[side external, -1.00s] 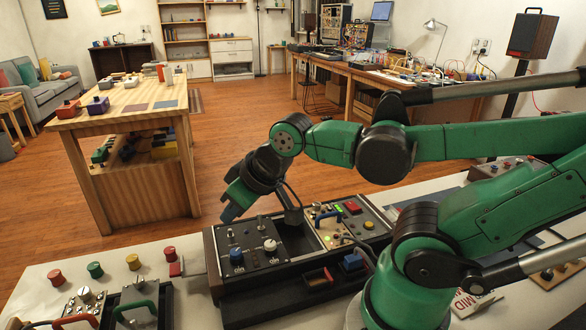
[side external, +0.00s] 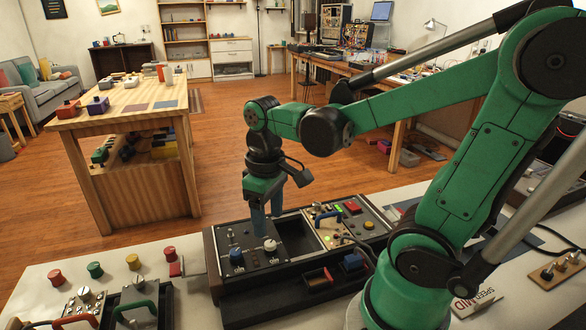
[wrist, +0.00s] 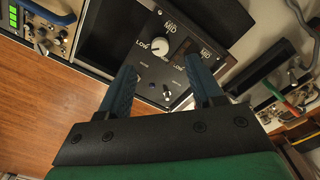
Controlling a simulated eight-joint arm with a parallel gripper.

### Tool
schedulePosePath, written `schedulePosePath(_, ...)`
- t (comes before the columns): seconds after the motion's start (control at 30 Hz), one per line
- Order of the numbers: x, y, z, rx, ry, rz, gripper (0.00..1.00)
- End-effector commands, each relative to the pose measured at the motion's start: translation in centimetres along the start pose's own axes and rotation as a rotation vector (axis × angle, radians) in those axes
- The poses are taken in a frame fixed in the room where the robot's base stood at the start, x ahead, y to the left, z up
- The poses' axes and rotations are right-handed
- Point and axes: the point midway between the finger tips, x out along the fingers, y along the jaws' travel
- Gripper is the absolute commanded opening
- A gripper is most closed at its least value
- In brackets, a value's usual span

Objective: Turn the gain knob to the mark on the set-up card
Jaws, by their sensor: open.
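My gripper (side external: 266,228) is open and points down over a black control panel (side external: 280,260) in the side view. In the wrist view its blue fingers (wrist: 160,65) are apart, with nothing between them. A white knob (side external: 270,245) is just below the fingers; it also shows in the wrist view (wrist: 160,47), beside LOW and MID markings. I cannot tell whether a finger touches it. I cannot read which knob is gain. A white card (side external: 476,306), partly hidden by my arm, reads SPEED and MID.
The panel's right section has a blue handle (side external: 326,217), a red button (side external: 352,207) and lit green lamps. Red, green and yellow buttons stand at the left. Open space lies above the panel.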

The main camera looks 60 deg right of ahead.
Motion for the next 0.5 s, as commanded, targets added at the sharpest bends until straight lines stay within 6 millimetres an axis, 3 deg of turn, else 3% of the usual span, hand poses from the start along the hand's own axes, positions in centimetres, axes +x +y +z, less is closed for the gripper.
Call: schedulePosePath(0.5,4.7,0.0,0.0,-0.001,0.002,-0.001,0.59)
